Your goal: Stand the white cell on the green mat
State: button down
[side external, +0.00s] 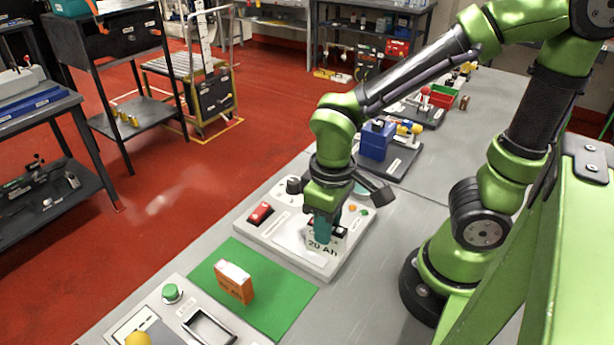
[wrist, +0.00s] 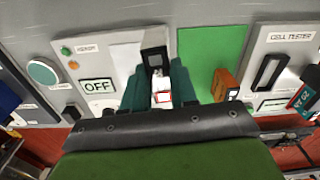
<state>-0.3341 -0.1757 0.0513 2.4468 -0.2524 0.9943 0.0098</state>
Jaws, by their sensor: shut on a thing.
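A white cell (side external: 322,250) marked "20 Ah" is held upright, or close to it, in my gripper (side external: 322,230). It is over the white-plated panel, right of and behind the green mat (side external: 293,312). I cannot tell whether its bottom touches the panel. In the wrist view the teal fingers (wrist: 159,90) are shut on the white cell (wrist: 161,96), with its lower part hidden. The green mat (wrist: 203,45) lies right of the fingers there. An orange cell with a white top (side external: 235,284) stands on the mat; it also shows in the wrist view (wrist: 222,82).
The panel (side external: 328,270) has a red switch (side external: 260,213) and an "OFF" display (wrist: 98,87). The cell tester (wrist: 288,50) with a dark slot lies beside the mat. A blue box (side external: 376,140) stands behind. The mat is bare around the orange cell.

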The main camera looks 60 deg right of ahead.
aim_at(344, 235)
jog(key=s, duration=0.1)
jog(key=s+f, duration=0.1)
jog(key=s, duration=0.1)
jog(key=shift+s+a+f+m, duration=0.1)
jog(key=shift+s+f+m, duration=0.15)
jog(key=shift+m, duration=0.15)
jog(key=shift+w+a+f, duration=0.85)
jog(key=shift+w+a, duration=0.3)
jog(key=shift+w, duration=1.25)
jog(key=shift+w+a+f, duration=0.85)
jog(key=shift+w+a, duration=0.3)
jog(key=shift+w, duration=1.25)
jog(key=shift+w+a+f, duration=0.85)
jog(key=shift+w+a, duration=0.3)
jog(key=shift+w, duration=1.25)
jog(key=shift+f, duration=0.15)
jog(key=c, duration=0.9)
grip_release()
